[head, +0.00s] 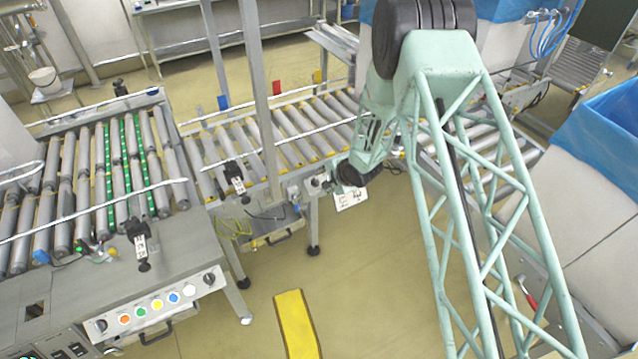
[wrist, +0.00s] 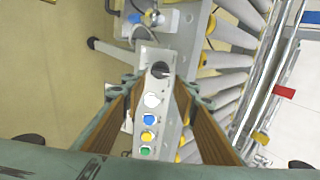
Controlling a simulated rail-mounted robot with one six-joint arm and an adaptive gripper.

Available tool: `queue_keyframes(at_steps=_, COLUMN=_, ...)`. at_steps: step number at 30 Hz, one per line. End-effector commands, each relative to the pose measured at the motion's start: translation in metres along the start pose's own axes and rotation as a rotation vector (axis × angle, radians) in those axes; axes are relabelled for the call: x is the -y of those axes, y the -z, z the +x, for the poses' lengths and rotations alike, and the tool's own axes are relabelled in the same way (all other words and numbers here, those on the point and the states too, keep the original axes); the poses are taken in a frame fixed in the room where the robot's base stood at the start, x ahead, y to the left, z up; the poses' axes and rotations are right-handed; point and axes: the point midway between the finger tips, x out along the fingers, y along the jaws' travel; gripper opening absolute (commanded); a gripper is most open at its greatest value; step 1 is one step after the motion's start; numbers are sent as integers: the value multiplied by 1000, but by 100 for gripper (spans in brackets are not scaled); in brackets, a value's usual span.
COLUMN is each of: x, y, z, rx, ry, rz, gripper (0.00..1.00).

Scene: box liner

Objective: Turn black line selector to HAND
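The black line selector (wrist: 160,69) is a round knob at the far end of a narrow grey button panel (wrist: 142,55) in the wrist view. White, blue, yellow and green buttons run from it toward me. My gripper (wrist: 159,84) is open, with one brown finger on each side of the panel. The knob shows between and just beyond the fingertips; I cannot tell whether they touch it. The selector's labels are not readable. In the head view, a black knob (head: 316,182) shows on a small panel beside my dark wrist; my fingers are hidden there.
Roller conveyors (head: 285,130) run behind the panel. Another button panel (head: 155,307) with black knobs stands at lower left. A white marked plate (head: 350,198) hangs by my wrist. The floor in front is clear, with a yellow strip (head: 297,325). A blue-lined box (head: 610,130) stands right.

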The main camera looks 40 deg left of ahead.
Motion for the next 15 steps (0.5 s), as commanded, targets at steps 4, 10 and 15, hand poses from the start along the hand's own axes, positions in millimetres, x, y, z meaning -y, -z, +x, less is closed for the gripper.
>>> queue_keyframes(at_steps=4, x=-1, y=0, z=20, rx=1, ry=0, rz=0, gripper=27)
queue_keyframes(at_steps=10, x=-2, y=0, z=41, rx=1, ry=-1, rz=-1, gripper=27)
queue_keyframes(at_steps=15, x=0, y=0, z=52, rx=0, ry=0, rz=1, gripper=27)
